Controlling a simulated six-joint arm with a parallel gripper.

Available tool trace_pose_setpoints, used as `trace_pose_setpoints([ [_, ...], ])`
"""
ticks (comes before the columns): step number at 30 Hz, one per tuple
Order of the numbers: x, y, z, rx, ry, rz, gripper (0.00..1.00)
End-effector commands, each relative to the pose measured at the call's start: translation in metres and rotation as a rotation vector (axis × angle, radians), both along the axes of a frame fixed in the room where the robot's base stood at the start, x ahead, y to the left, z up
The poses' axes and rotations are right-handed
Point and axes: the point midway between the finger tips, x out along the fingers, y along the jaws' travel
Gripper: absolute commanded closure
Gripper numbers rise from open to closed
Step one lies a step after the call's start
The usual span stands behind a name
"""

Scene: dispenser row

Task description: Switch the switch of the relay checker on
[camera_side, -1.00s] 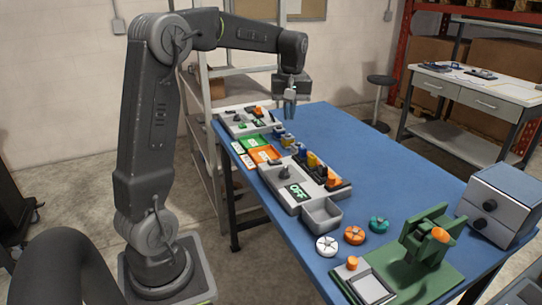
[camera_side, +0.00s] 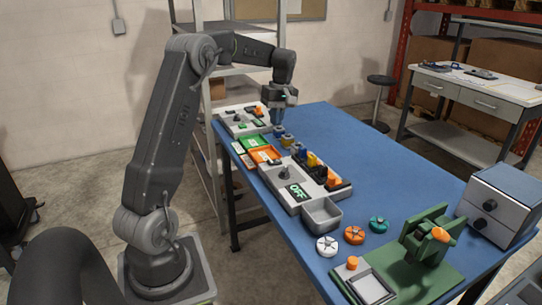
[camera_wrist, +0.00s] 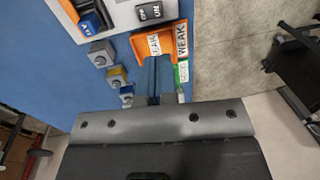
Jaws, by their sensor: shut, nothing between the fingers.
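Two pale consoles stand on the blue table; no legible name shows which is the relay checker. The nearer console (camera_side: 322,203) has a dark knob (camera_side: 285,173), a display (camera_side: 298,192) reading OFF in green, and blue, yellow and orange parts along its back. In the wrist view, a console (camera_wrist: 122,14) at the top edge has a black OFF/ON label (camera_wrist: 150,12); its switch is not clearly visible. The farther console (camera_side: 240,128) has a small knob (camera_side: 237,117) and an orange part. My gripper (camera_side: 280,127) is shut and empty, beyond the nearer console; it also shows in the wrist view (camera_wrist: 154,62).
Between the consoles lie an orange tray (camera_wrist: 143,44) marked WEAK, a green tray (camera_side: 251,143) and several small blocks (camera_wrist: 100,52). The table's right-hand middle is clear.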

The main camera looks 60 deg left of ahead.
Motion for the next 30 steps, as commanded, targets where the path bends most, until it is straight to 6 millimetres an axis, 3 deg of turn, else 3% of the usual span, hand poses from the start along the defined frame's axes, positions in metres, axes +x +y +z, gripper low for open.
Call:
trace_pose_setpoints([
  [16,-0.015,0.0,-0.104,-0.002,0.003,0.0,1.0],
  [22,-0.018,0.0,-0.122,-0.001,0.001,0.0,1.0],
  [30,-0.018,0.0,-0.126,0.0,0.0,0.0,1.0],
])
